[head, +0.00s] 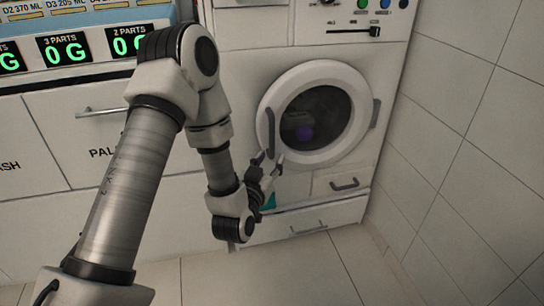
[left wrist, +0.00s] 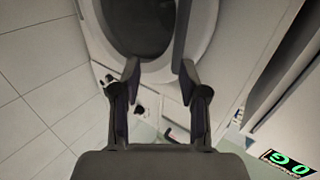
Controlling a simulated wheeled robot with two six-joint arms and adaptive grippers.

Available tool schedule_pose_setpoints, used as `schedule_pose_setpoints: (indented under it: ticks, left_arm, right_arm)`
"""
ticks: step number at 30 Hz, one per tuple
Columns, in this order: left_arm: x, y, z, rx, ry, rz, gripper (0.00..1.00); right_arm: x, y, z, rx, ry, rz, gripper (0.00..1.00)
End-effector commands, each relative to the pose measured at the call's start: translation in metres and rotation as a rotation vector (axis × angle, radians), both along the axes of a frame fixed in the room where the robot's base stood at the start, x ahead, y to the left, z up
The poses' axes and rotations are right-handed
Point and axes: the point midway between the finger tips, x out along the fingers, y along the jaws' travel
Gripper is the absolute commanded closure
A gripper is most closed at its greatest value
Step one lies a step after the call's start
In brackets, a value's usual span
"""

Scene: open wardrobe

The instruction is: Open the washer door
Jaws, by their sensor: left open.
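The washer door (head: 345,153) is a round white ring with a dark window, and it looks shut. A dark curved handle (head: 271,133) is on its left side, and a second dark curved piece (head: 373,113) is on its right. My left gripper (head: 268,160) is open and empty at the lower end of the left handle. In the left wrist view the open fingers (left wrist: 160,68) point at the door ring (left wrist: 205,25). The dark handle bar (left wrist: 182,30) runs down close to the right fingertip; I cannot tell whether they touch. My right gripper is out of view.
A purple item (head: 304,132) shows behind the window. Drawers (head: 342,183) lie below the door, and a knob panel (head: 360,12) is above. A tiled wall (head: 465,150) stands close on the right. White cabinets (head: 60,220) and a lit display (head: 65,48) are on the left.

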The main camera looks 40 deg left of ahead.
Motion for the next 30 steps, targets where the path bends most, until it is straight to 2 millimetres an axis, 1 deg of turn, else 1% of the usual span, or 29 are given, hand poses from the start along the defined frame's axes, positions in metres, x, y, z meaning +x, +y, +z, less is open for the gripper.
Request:
schedule_pose_setpoints:
  ticks: [4, 10, 12, 25, 26, 28, 29, 30]
  left_arm:
    - [-0.006, -0.002, 0.000, 0.000, 0.000, 0.000, 0.57]
    - [-0.007, -0.002, 0.000, 0.000, 0.000, 0.000, 0.57]
    - [-0.007, -0.002, 0.002, 0.000, 0.001, 0.000, 0.57]
    - [-0.007, -0.002, -0.001, 0.000, 0.004, 0.000, 0.57]
    - [-0.008, -0.002, -0.005, 0.000, 0.010, -0.001, 0.57]
    - [-0.011, -0.007, -0.023, 0.008, 0.051, -0.012, 0.57]
    - [-0.014, -0.012, -0.036, 0.016, 0.078, -0.024, 0.57]
    - [-0.020, -0.021, -0.057, 0.031, 0.128, -0.049, 0.57]
  right_arm:
    - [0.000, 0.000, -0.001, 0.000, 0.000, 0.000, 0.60]
    - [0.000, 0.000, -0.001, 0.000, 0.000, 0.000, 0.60]
    - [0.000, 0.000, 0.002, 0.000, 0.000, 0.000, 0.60]
    - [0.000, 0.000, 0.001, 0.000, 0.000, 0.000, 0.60]
    - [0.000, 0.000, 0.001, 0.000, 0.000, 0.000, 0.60]
    - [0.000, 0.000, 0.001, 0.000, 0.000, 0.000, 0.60]
    - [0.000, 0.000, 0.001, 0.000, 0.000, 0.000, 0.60]
    - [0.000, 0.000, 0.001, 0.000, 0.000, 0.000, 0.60]
